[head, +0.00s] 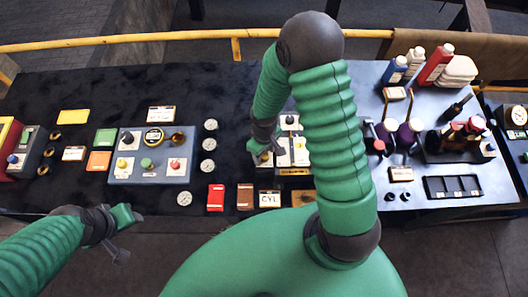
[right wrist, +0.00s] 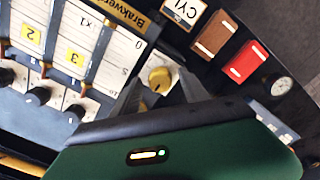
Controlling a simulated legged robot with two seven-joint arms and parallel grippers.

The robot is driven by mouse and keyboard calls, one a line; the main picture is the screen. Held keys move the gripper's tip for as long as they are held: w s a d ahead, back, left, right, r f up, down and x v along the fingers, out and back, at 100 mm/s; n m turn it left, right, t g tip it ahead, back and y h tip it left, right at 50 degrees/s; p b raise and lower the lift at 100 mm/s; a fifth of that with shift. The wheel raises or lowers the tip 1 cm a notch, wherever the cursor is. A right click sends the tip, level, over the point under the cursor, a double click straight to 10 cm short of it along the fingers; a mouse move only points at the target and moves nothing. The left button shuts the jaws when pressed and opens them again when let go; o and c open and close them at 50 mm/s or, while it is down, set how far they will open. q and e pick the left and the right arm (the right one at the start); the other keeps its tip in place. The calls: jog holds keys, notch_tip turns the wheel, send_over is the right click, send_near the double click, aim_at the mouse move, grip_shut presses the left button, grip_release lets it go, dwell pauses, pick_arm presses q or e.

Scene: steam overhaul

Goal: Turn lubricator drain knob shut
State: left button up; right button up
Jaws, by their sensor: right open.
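A yellow round knob (right wrist: 158,75) sits on a small white plate at the side of a unit with white scale panels (right wrist: 85,45). It looks like the drain knob, but I can read no label for it. In the head view the unit (head: 300,155) is partly hidden behind my right arm. My right gripper (right wrist: 160,92) is open, its two grey fingers on either side of the knob. I cannot tell whether they touch it. In the head view the right gripper (head: 264,152) is at the unit's left side. My left gripper (head: 128,232) is empty, low at the left.
Black knobs (right wrist: 38,95) line the unit's far edge. A blue board (head: 150,172) with coloured knobs lies left of it. Gauges (head: 209,145) stand between them. Red (head: 215,198) and brown blocks (head: 245,196) lie in front. Bottles (head: 436,66) crowd the right table.

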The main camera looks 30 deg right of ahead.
jog(key=shift+r, duration=0.15)
notch_tip(320, 180, up, 16)
jog(key=b, duration=0.1)
jog(key=shift+r, duration=0.25)
jog(key=shift+w, duration=0.1)
jog(key=s+a+f+m+t+b, duration=0.1)
jog(key=s+a+f+b, duration=0.1)
jog(key=f+b, duration=0.4)
jog(key=s+a+f+m+t+b, duration=0.1)
jog(key=s+a+f+b, duration=0.1)
jog(key=f+b, duration=0.4)
jog(key=shift+s+f+m+t, duration=0.3)
jog(key=shift+s+f+m, duration=0.1)
jog(key=shift+f, duration=0.55)
jog(key=shift+w+d, duration=0.1)
jog(key=shift+d, duration=0.05)
